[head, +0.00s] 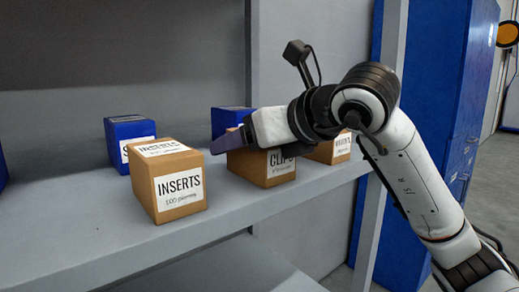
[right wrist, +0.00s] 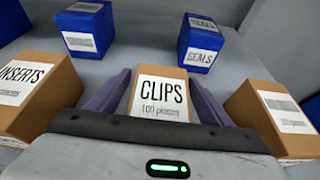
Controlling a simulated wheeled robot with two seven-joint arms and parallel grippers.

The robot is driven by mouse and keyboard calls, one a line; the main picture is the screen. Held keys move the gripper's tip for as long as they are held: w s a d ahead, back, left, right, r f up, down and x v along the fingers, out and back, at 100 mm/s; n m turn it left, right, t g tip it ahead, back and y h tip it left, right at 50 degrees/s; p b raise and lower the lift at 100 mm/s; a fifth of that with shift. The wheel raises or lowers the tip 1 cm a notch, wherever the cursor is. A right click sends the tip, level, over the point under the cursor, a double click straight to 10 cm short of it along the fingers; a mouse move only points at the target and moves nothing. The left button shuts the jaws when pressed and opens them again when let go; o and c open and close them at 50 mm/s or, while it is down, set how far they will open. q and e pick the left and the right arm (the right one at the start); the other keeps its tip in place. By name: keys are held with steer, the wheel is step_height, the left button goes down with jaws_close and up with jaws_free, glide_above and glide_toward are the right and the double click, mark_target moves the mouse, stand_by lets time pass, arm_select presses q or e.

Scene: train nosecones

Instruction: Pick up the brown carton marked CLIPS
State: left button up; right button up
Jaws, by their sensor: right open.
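The brown carton marked CLIPS (head: 276,172) stands upright on the grey shelf, partly hidden in the head view by my right gripper (head: 217,144). In the right wrist view the CLIPS carton (right wrist: 160,97) sits between the two purple fingers, its white label facing me. The right gripper is open, one finger on each side of the carton, with narrow gaps visible. Its body hides the carton's lower front in that view. My left gripper is not in view.
A brown INSERTS carton (head: 168,182) stands to the left and another brown carton (head: 328,150) close on the right. Behind are blue cartons, one marked SEALS (right wrist: 200,48) and another (right wrist: 83,30) further left. A shelf post (head: 380,140) rises at the right.

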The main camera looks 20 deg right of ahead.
steer(key=c, duration=1.2)
